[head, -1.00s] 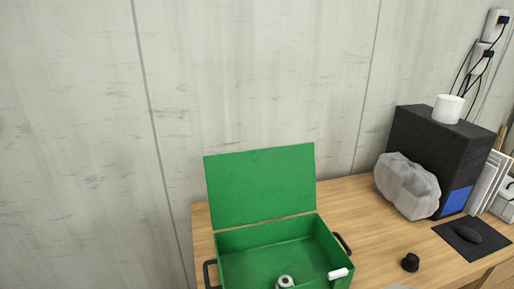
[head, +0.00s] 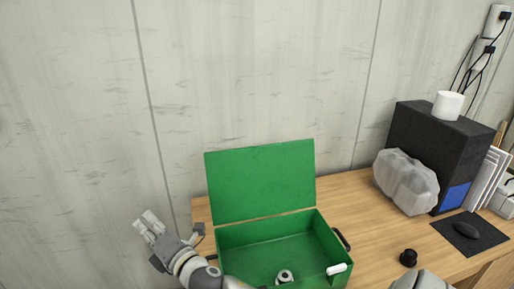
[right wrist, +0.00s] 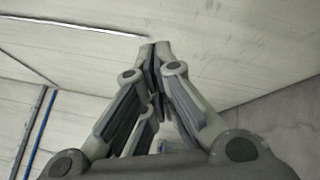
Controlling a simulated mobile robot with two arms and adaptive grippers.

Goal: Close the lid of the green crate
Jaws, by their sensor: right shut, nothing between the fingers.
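The green crate (head: 328,245) stands on the wooden desk. Its lid (head: 260,182) is open and stands up behind it, leaning slightly back toward the wall. Inside the crate lies a small grey-white round part with a dark centre (head: 285,277). A white piece (head: 337,269) is on the crate's right front side. My arm hides the crate's front left corner.
The wall stands close behind the lid. Right of the crate are a black knob-like part (head: 408,258), a wrapped translucent bundle (head: 406,182), a black box (head: 432,140) with a white roll on it, and a mouse (head: 465,230) on a dark pad. Desk between crate and bundle is clear.

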